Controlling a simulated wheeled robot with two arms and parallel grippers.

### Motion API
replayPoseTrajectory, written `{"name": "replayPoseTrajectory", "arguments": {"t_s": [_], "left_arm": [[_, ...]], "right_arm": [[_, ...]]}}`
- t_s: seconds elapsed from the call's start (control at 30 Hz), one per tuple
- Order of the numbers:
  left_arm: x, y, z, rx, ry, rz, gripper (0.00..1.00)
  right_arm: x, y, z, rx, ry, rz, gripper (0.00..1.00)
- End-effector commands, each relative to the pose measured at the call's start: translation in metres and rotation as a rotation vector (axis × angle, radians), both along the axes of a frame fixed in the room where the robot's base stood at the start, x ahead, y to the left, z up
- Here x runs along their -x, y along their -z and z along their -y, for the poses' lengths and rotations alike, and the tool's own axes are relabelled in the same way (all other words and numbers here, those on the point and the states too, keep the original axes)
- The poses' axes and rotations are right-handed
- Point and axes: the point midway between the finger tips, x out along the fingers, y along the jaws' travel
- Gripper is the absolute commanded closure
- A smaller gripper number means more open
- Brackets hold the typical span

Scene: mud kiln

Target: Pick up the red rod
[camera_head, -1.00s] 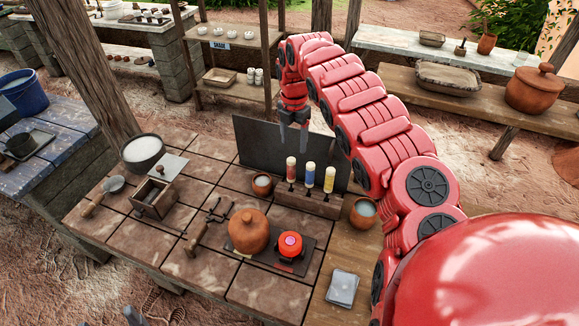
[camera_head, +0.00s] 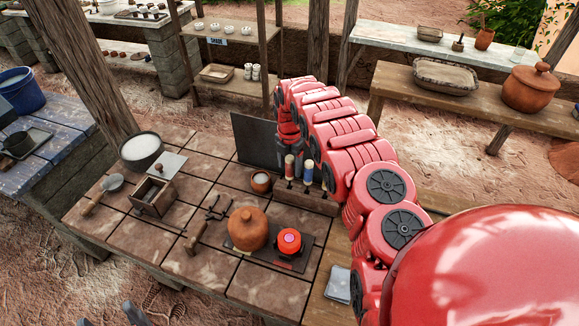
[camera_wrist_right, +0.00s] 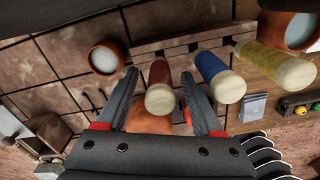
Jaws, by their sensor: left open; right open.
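The red rod (camera_head: 289,166), with a pale end cap, stands upright in a wooden rack (camera_head: 320,205) beside the blue rod (camera_head: 308,171). My right gripper (camera_head: 294,151) is open just behind and above the red rod. In the right wrist view the red rod (camera_wrist_right: 160,88) shows between the spread fingers of the right gripper (camera_wrist_right: 159,76); I cannot tell whether they touch it. The blue rod (camera_wrist_right: 220,78) is just outside the right finger. The yellow rod (camera_wrist_right: 275,65) is hidden by my arm in the head view. My left gripper (camera_head: 110,319) is open at the bottom edge.
A dark upright panel (camera_head: 255,139) stands behind the rack. A small clay cup (camera_head: 261,183) is left of it. A lidded clay pot (camera_head: 248,230) and a red round item (camera_head: 289,242) sit in front. Tiles at front left are clear.

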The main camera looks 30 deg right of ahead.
Motion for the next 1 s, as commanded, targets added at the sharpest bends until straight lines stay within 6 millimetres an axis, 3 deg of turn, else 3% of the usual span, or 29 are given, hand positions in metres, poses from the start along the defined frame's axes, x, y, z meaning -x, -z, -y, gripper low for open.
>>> {"name": "replayPoseTrajectory", "arguments": {"t_s": [0.03, 0.2, 0.47, 0.87, 1.0], "left_arm": [[0.000, -0.009, 0.000, 0.000, 0.000, 0.000, 0.30], [0.000, -0.014, 0.000, 0.000, 0.000, 0.000, 0.30], [0.000, -0.013, 0.000, 0.000, 0.000, 0.000, 0.30], [0.000, -0.013, 0.000, 0.000, 0.000, 0.000, 0.30], [0.000, -0.013, 0.000, 0.000, 0.000, 0.000, 0.30]], "right_arm": [[0.001, 0.003, -0.002, -0.003, 0.000, -0.003, 0.32], [0.000, 0.022, -0.001, -0.002, 0.000, -0.001, 0.32], [0.000, 0.026, 0.000, 0.001, 0.000, 0.002, 0.32], [0.000, 0.026, 0.000, 0.001, 0.000, 0.000, 1.00], [0.000, 0.026, 0.000, 0.001, 0.000, 0.000, 1.00]]}}
